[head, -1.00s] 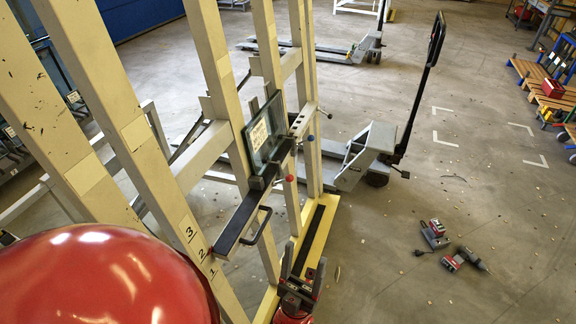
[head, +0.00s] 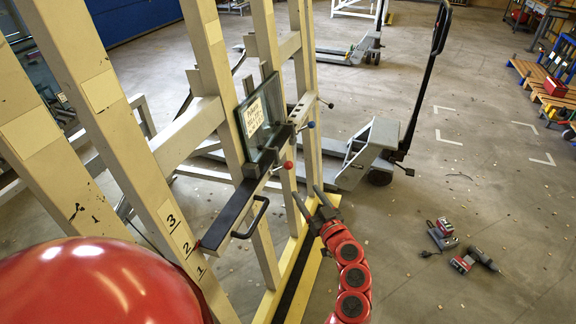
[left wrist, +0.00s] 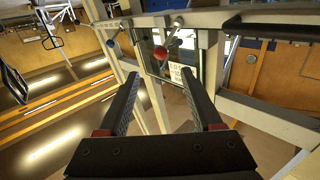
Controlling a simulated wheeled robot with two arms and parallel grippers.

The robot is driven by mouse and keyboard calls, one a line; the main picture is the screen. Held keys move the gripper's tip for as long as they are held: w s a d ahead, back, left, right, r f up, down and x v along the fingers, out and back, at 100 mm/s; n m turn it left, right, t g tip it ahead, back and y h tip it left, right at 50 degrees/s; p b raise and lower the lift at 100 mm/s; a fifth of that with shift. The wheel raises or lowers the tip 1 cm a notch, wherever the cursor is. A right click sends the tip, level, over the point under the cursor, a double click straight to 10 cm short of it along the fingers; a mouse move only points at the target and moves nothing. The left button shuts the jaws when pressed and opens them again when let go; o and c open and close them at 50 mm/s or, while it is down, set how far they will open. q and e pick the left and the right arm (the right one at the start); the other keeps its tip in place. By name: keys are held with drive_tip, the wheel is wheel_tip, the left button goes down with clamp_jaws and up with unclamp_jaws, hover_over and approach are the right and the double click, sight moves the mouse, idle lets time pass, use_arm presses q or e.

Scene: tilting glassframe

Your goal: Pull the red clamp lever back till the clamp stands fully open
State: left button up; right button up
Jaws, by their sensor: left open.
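The red-knobbed clamp lever (head: 288,165) sits on the horizontal bar of the cream frame, just below the small glass pane (head: 260,122). In the left wrist view its round red knob (left wrist: 159,66) shows between the fingertips, with a short metal rod running up to the bar. How far the clamp is open I cannot tell. My left gripper (head: 307,191) is open and empty, to the right of and slightly below the knob, apart from it. In the left wrist view both dark fingers of my left gripper (left wrist: 163,78) are spread. My right gripper is not in view.
A blue-knobbed lever (head: 311,125) is farther along the frame. A black handle (head: 256,220) sticks out from the bar nearer me. A grey pallet truck (head: 372,147) stands behind. Power tools (head: 472,259) lie on the floor at right, with open floor around.

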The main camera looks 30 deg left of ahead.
sight(288, 166)
use_arm(q)
drive_tip(key=x, duration=1.4)
drive_tip(key=shift+s+r, duration=0.1)
drive_tip(key=shift+s, duration=0.1)
clamp_jaws()
idle(0.7)
